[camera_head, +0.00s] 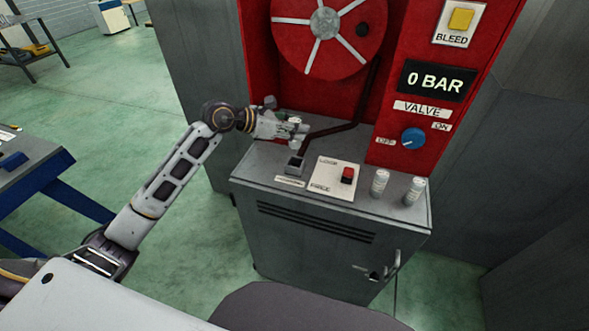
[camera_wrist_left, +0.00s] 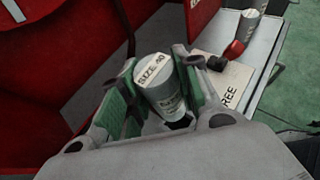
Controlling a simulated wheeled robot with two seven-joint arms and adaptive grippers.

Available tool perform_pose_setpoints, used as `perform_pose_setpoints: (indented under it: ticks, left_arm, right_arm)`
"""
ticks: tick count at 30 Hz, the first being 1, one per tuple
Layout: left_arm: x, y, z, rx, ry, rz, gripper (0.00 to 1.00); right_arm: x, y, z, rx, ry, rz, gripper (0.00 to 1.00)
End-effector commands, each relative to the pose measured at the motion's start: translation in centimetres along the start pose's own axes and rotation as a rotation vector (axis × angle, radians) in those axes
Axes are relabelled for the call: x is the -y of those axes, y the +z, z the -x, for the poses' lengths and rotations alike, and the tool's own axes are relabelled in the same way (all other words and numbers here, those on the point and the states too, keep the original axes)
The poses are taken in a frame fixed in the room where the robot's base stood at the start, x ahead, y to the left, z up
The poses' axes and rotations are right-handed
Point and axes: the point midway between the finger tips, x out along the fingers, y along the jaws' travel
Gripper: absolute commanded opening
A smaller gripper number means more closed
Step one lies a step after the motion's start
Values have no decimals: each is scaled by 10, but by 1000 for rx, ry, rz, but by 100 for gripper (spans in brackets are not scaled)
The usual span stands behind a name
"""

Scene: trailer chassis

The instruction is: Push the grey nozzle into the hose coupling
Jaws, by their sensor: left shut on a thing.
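My left gripper (camera_head: 297,131) is shut on a grey cylindrical nozzle (camera_wrist_left: 163,92) above the back left of the cabinet top. The nozzle's pale end reads "SIZE 40" in the left wrist view, and it sits between the green finger pads. Its far end is hidden. A dark square socket block (camera_head: 295,166) stands on the cabinet top just in front of the gripper. I cannot tell whether it is the hose coupling. The right gripper is not in view.
A red knob (camera_head: 347,174) sits on a white plate with a "FREE" label. Two pale cylinders (camera_head: 380,182) (camera_head: 414,190) stand at the right of the cabinet top. The red panel has a blue valve knob (camera_head: 413,138) and a "0 BAR" display (camera_head: 436,81).

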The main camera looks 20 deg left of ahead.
Motion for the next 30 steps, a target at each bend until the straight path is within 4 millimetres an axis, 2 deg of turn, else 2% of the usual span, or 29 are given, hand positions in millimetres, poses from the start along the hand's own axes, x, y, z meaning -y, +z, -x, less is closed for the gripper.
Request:
perform_pose_setpoints:
  ticks: [11, 22, 30]
  left_arm:
    - [0, -5, -3, 1, 0, 1, 2]
    - [0, -46, -22, 1, -1, 2, 2]
    - [0, -55, -27, 2, 1, -1, 2]
  right_arm:
    - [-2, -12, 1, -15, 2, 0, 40]
    - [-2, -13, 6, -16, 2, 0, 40]
    - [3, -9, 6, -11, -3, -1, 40]
